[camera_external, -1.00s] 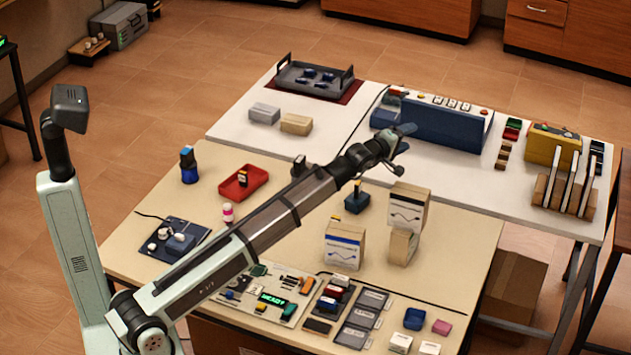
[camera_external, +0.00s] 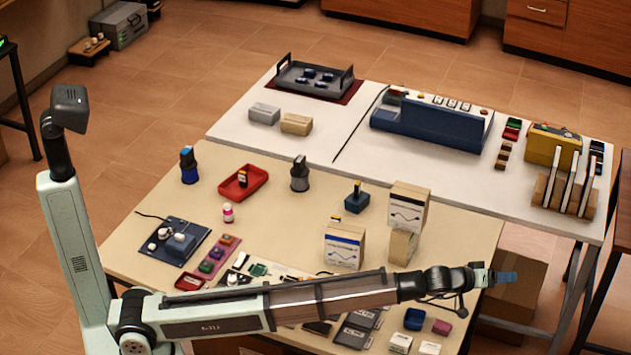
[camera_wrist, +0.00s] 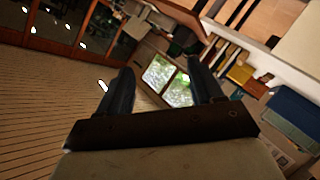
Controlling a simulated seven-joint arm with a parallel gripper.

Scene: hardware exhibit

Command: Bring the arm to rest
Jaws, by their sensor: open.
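My gripper (camera_external: 503,277) is at the right end of my outstretched arm in the external view. It is near the right edge of the beige table (camera_external: 468,232), with the cardboard box on the floor behind it in the picture. In the wrist view my gripper (camera_wrist: 162,88) shows two dark fingers spread apart with nothing between them. My arm lies low across the front of the picture and hides part of the small items on the table's front.
Two boxes with printed wave labels (camera_external: 408,206) (camera_external: 343,247) stand behind my arm. A white table (camera_external: 345,140) at the back holds a blue console (camera_external: 430,123) and a slotted rack (camera_external: 565,196). A cardboard box (camera_external: 515,285) is on the floor.

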